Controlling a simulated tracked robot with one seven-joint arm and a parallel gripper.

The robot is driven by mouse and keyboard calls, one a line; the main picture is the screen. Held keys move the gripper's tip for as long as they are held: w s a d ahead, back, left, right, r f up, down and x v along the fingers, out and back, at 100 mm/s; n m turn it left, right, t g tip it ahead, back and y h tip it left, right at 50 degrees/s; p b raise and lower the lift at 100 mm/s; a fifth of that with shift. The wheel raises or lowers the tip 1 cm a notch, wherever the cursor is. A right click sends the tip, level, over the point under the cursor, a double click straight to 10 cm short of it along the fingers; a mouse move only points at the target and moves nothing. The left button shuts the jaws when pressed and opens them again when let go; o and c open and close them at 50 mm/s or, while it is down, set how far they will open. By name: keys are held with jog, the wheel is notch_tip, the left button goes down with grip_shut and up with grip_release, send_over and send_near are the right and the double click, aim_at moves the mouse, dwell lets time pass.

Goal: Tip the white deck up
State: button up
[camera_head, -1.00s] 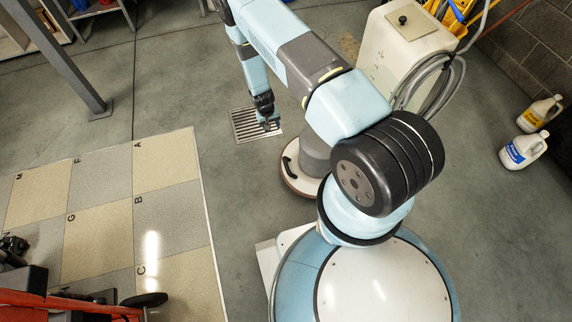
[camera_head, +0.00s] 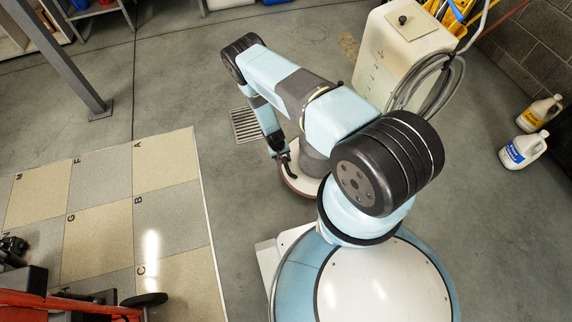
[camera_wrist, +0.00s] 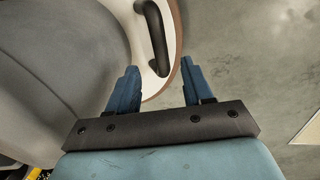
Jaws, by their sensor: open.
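The white deck (camera_head: 300,186) is a round disc with a brown edge, low on the floor around the base of the grey motor housing of a floor machine. It also shows in the wrist view (camera_wrist: 171,28), with a black bar handle (camera_wrist: 153,38) standing on it near the rim. My gripper (camera_wrist: 159,82) is open and empty. In the wrist view its two blue fingers point toward the deck's rim, with the handle ahead between them and apart from them. In the head view my gripper (camera_head: 284,157) is above the deck's left side and partly hides the handle.
The floor machine's cream tank (camera_head: 395,60) with a coiled grey hose stands behind. A floor drain grate (camera_head: 245,125) lies left of the deck. Tan and grey floor pads (camera_head: 100,195) lie farther left. Two white jugs (camera_head: 523,150) stand at right. Floor between grate and pads is clear.

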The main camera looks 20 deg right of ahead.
aim_at(286, 164)
jog(key=shift+d+f, duration=0.25)
jog(key=shift+f, duration=1.05)
jog(key=shift+d+f, duration=0.3)
jog(key=shift+f, duration=0.95)
jog(key=shift+d+f, duration=0.25)
jog(key=shift+f, duration=1.05)
grip_shut()
